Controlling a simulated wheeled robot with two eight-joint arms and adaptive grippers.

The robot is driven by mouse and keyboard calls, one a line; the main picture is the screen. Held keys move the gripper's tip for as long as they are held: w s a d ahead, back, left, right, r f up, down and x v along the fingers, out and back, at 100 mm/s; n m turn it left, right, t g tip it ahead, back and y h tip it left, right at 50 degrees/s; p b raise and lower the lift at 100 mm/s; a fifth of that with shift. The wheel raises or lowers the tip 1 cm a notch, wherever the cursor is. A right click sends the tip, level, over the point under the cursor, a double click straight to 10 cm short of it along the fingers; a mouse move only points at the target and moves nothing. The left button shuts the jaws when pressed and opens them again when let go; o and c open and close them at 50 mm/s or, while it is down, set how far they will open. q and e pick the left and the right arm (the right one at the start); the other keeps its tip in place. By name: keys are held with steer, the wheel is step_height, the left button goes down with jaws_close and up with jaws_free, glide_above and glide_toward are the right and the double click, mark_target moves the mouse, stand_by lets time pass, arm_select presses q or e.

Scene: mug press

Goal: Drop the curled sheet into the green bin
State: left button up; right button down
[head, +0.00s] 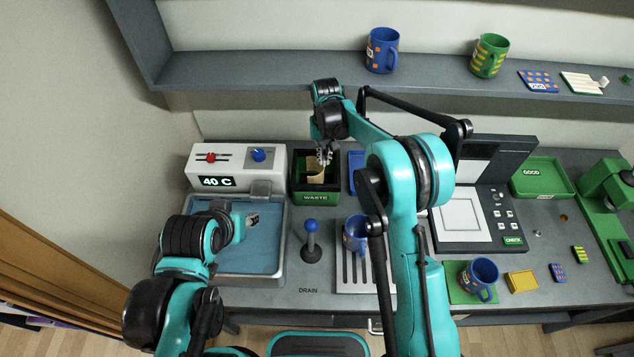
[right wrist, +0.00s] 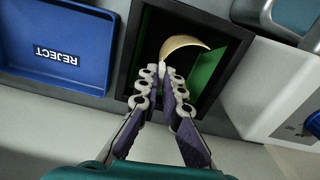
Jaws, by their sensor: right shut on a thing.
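The curled sheet (head: 315,174) is a thin, cream-tan curved piece; it also shows as an arc in the right wrist view (right wrist: 186,42). My right gripper (head: 323,156) is shut on its edge, with the fingers (right wrist: 163,78) pointing into the bin's mouth. The green bin (head: 316,197), labelled WASTE, is a square box with a dark inside, and the sheet is within its opening in both views. How far the sheet is above the bin's floor is hard to tell. My left gripper (head: 240,218) is low over the blue bath; its jaws are unclear.
The water bath (head: 245,268) with a 40 C display stands left of the bin. A blue REJECT tray (right wrist: 62,48) is beside the bin. A shelf with mugs runs behind.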

steer(key=shift+f, duration=0.7)
steer(key=shift+s, duration=0.1)
steer(key=c, duration=1.6)
jaws_free()
step_height(320, 180, up, 12)
